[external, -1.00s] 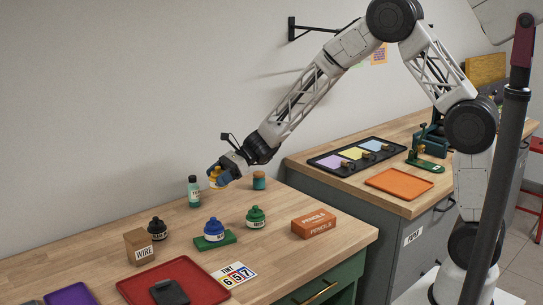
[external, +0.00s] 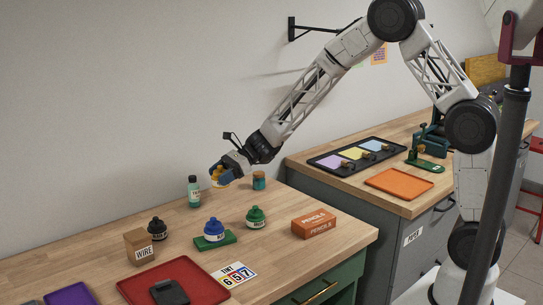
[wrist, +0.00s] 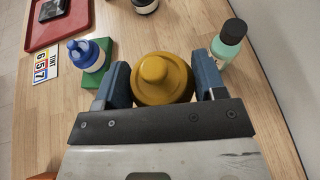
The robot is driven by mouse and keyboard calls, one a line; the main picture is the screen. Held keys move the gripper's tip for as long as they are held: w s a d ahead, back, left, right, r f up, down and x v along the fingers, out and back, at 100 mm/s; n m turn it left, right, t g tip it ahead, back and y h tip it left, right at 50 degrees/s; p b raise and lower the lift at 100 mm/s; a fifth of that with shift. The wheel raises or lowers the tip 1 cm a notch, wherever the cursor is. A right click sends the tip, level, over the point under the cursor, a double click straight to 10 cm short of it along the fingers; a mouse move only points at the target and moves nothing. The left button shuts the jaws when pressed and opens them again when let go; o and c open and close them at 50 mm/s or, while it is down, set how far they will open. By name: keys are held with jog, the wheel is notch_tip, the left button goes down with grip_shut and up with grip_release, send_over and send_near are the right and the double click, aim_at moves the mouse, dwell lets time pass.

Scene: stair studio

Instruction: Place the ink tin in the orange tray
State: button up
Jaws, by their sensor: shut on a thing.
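My gripper (external: 220,178) is shut on a yellow ink container with a domed, knobbed cap (wrist: 163,80), held between the two blue fingers in the wrist view. In the external view the container (external: 217,175) is partly hidden by the fingers, and it appears held above the wooden bench. Its label cannot be read. The flat orange tray (external: 398,183) lies empty on the right-hand counter, well to the right of my gripper. A small teal tin (external: 259,180) stands on the bench right of my gripper.
A mint bottle (external: 194,191) stands close by my gripper. Blue (external: 213,229), green (external: 255,217) and black (external: 157,229) ink bottles, a wire box (external: 139,247) and a pencils box (external: 314,224) stand nearer. A black palette tray (external: 357,154) and a green tool (external: 425,162) flank the orange tray.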

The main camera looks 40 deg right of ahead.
jog(key=s+d+r+m+t+h, duration=0.1)
jog(key=s+d+m+t, duration=0.2)
jog(key=d, duration=1.6)
jog(key=s+d+r+m+t+h, duration=0.1)
jog(key=s+d+m+t+h, duration=0.15)
jog(key=d, duration=1.65)
jog(key=s+d+f+m+t+h, duration=0.1)
jog(key=s+d+m+t+h, duration=0.4)
jog(key=s+d, duration=1.8)
jog(key=shift+s+d+f+m, duration=0.15)
jog(key=shift+s+d+m, duration=0.2)
jog(key=shift+m, duration=0.3)
jog(key=shift+y, duration=0.25)
jog(key=shift+f, duration=2)
jog(key=shift+f, duration=2)
